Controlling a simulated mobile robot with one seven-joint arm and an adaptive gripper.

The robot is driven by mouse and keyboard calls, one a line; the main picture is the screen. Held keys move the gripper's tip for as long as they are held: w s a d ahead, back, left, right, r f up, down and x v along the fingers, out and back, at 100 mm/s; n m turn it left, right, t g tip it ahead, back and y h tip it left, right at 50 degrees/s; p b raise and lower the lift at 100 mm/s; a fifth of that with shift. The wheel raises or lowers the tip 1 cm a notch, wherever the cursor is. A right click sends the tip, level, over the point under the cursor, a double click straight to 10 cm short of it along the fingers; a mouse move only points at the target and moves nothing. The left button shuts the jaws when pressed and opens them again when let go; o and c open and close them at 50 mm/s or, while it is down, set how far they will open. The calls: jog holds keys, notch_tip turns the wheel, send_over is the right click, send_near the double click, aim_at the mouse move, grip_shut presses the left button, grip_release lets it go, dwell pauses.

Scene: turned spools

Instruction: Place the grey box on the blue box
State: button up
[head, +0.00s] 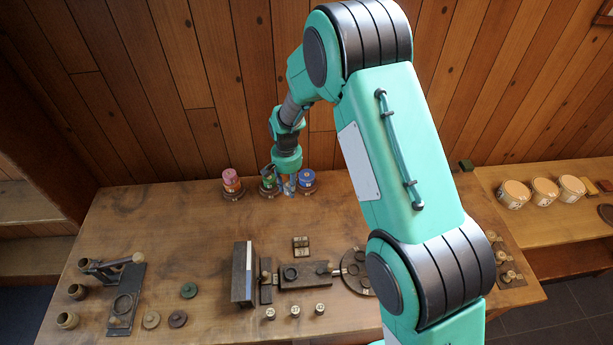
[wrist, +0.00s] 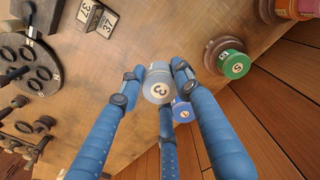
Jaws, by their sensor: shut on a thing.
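The grey box is a short grey cylinder marked 3 (wrist: 159,88), held between the blue fingers of my gripper (wrist: 156,82). In the head view my gripper (head: 288,188) is low over the back of the table, between the green and blue pieces. The blue box (head: 306,177) is a blue round piece on a dark round stand. It also shows in the wrist view (wrist: 182,111), partly hidden behind the grey box and a finger. The grey box overlaps it in that view; I cannot tell whether they touch.
A green piece marked 5 (wrist: 235,66) stands close to the gripper, with a pink and orange stack (head: 231,181) further left. A wooden wall rises behind. Dark fixtures (head: 305,273) and an upright board (head: 243,273) occupy the table's front middle.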

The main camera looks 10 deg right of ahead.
jog(key=s+d+f, duration=0.1)
jog(key=s+d, duration=0.1)
jog(key=d, duration=0.8)
jog(key=shift+f, duration=0.3)
jog(key=shift+d, duration=0.1)
jog(key=p, duration=0.2)
send_over(307, 174)
jog(key=shift+f, duration=0.75)
jog(key=shift+s, duration=0.1)
jog(key=shift+f, duration=1.75)
jog(key=shift+f, duration=0.15)
jog(key=o, duration=1)
jog(key=shift+c, duration=0.2)
